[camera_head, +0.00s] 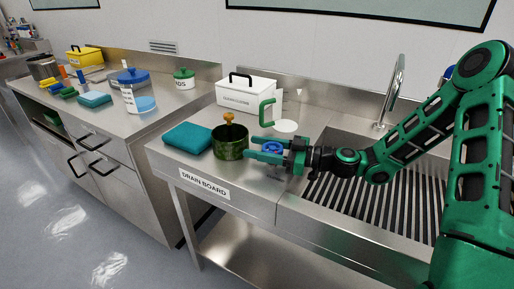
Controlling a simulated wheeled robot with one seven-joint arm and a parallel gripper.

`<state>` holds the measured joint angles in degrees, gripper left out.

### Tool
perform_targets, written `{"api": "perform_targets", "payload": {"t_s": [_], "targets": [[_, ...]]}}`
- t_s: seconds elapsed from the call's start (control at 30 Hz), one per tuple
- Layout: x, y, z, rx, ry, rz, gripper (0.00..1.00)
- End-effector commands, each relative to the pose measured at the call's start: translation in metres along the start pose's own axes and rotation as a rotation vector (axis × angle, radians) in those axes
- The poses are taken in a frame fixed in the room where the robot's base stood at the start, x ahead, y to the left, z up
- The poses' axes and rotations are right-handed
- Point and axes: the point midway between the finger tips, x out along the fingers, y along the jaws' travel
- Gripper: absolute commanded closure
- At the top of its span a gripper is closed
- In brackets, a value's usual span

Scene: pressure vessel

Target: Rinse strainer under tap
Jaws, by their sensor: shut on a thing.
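My gripper (252,148) is over the drain board (176,161), pointing left, beside the sink. It is shut on a small blue round piece (271,147), which shows between its fingers and is partly hidden by them. A dark green cylindrical vessel (230,145) with an orange knob on top stands upright just left of the fingertips. I cannot tell whether they touch it. I cannot make out for certain which thing is the strainer. The tap (394,88) rises behind the sink (345,192), to the right of my gripper; no water shows.
A teal cloth (188,137) lies left of the vessel. A white box (246,95), a green handle-shaped piece (267,112) and a white disc (286,126) are behind. The left counter (120,118) holds containers. The slatted sink floor looks clear, partly hidden by my arm.

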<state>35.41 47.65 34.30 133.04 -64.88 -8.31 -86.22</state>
Motion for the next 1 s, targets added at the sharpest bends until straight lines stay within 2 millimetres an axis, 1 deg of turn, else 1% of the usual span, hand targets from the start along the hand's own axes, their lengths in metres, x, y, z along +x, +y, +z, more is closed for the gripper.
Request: {"api": "perform_targets", "payload": {"t_s": [0.03, 0.4, 0.57, 0.83, 0.87, 0.9, 0.93, 1.0], "targets": [[0.000, 0.004, -0.001, -0.003, 0.003, -0.010, 0.73], [-0.001, -0.004, -0.001, -0.005, 0.003, -0.232, 0.73], [-0.002, -0.006, -0.001, -0.005, 0.002, -0.266, 0.73], [-0.002, -0.005, -0.001, -0.006, 0.002, -0.266, 0.73], [-0.002, -0.005, -0.001, -0.006, 0.002, -0.266, 0.46], [-0.002, -0.005, -0.001, -0.006, 0.002, -0.266, 0.37], [-0.002, -0.006, -0.001, -0.006, 0.002, -0.267, 0.32], [-0.002, -0.007, -0.001, -0.005, 0.002, -0.269, 0.32]]}}
